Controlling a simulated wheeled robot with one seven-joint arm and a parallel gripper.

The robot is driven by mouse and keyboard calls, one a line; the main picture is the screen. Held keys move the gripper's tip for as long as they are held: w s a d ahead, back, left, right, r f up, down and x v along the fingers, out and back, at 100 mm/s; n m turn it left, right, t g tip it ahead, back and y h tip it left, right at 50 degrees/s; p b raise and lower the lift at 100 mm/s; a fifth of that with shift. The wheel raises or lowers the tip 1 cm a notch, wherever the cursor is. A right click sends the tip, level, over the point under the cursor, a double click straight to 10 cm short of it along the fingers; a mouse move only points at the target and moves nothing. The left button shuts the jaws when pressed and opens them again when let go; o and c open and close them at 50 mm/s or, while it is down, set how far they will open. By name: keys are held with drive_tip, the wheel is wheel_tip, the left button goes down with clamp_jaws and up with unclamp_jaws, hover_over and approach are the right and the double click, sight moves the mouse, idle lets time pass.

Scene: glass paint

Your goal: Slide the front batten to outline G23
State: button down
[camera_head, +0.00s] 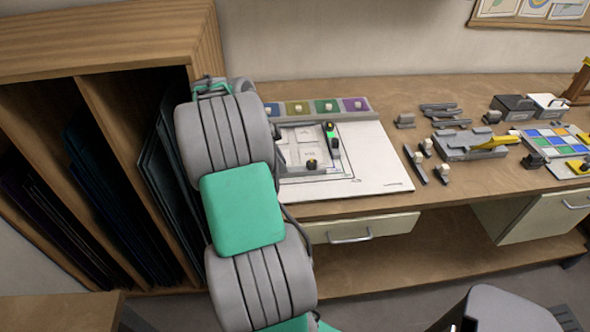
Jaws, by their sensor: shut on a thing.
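A white work board (378,150) lies on the bench, with thin printed outlines on it. A pale panel (302,145) with grey strips around it sits on the board's left part. The front batten (322,171) is a grey strip along the panel's near side, with a dark knob (311,165) on it. The label G23 is too small to read. My arm covers the board's left end. My gripper is hidden behind it, so its hold does not show.
A strip of coloured blocks (326,107) lines the board's back edge. Small battens with white knobs (418,167), a grey tool with a yellow handle (470,145) and a tile tray (553,139) lie to the right. A wooden rack (110,35) stands at left.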

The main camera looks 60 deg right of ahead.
drive_tip(key=shift+w+d, duration=0.1)
drive_tip(key=c, duration=1.3)
unclamp_jaws()
drive_tip(key=p+v, duration=0.1)
drive_tip(key=v, duration=0.6)
drive_tip(key=shift+r, duration=0.4)
